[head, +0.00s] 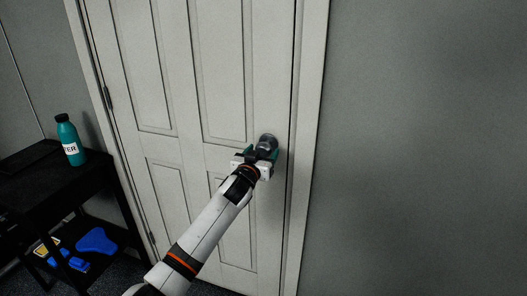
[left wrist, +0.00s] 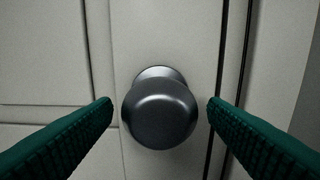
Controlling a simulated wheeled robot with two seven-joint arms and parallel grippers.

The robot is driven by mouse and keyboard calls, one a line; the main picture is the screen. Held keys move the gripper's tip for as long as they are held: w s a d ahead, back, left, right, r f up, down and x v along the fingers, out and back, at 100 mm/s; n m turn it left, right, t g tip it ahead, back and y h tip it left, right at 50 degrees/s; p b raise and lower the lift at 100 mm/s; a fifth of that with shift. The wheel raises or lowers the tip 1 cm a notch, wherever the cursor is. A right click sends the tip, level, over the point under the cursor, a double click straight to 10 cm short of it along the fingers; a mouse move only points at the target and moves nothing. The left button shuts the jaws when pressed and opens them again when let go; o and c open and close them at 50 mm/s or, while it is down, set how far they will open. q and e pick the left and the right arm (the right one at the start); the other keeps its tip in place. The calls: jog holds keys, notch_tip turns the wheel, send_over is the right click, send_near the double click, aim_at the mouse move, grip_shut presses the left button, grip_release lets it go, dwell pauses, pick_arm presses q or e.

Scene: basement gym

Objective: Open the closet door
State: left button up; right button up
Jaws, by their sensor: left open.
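The closet door (head: 222,80) is white and panelled, and it looks shut in its frame. Its hinges show on the left side in the head view. A round dark metal knob (head: 267,141) sits near its right edge. The knob also shows in the middle of the left wrist view (left wrist: 160,108). My left gripper (head: 262,152) is at the knob. Its green fingers are open, one on each side of the knob, with a visible gap to it on both sides in the left wrist view. My right gripper is not in view.
A black shelf table (head: 36,187) stands left of the door, with a teal bottle (head: 69,139) on top. Blue items (head: 97,241) lie on its lower shelf. A bare grey wall (head: 430,130) is right of the door frame (head: 308,130).

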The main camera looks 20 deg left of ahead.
pick_arm(q)
jog(key=shift+w, duration=0.85)
jog(key=c, duration=1.3)
jog(key=shift+s, duration=0.1)
jog(key=shift+c, duration=0.4)
